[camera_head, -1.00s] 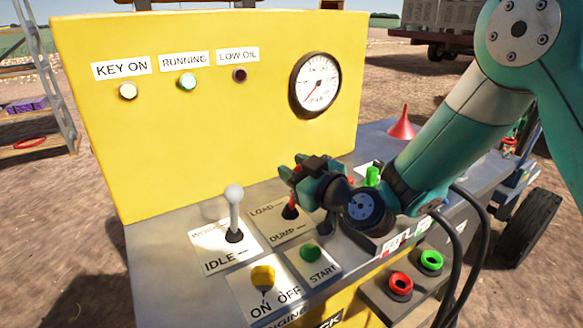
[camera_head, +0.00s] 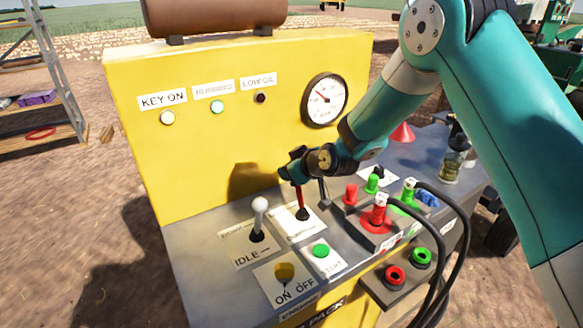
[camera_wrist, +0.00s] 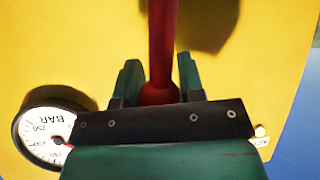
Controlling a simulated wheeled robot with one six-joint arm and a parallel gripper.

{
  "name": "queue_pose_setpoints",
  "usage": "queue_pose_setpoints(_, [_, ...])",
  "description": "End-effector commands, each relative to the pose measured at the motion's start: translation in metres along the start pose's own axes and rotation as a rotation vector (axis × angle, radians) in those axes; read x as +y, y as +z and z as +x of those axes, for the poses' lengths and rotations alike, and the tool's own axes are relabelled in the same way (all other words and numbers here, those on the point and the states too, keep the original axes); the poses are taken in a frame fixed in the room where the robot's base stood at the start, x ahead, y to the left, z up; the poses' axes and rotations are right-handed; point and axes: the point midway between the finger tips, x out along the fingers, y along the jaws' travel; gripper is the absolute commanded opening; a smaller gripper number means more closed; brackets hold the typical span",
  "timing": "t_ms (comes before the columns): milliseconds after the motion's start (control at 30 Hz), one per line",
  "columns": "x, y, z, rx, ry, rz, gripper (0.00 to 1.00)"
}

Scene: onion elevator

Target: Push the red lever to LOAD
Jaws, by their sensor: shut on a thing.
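The red lever (camera_head: 301,198) rises from its black boot on the white plate on the grey panel. It stands nearly upright, its top leaning slightly back towards the yellow board. The plate's lettering is blurred now; the earlier view reads LOAD at the back and DUMP at the front. My gripper (camera_head: 291,171) is shut on the lever's upper part. In the wrist view the red shaft (camera_wrist: 163,45) runs between the two teal fingers of my gripper (camera_wrist: 160,80).
A white-knobbed lever (camera_head: 258,220) marked IDLE stands left of the red one. The yellow board (camera_head: 220,150) with a gauge (camera_head: 324,100) rises behind.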

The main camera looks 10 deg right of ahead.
Motion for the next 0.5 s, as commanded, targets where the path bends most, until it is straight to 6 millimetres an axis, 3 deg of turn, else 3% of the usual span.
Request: queue_pose_setpoints(500, [0.0014,0.0,0.0082,0.002,0.004,-0.002,0.0])
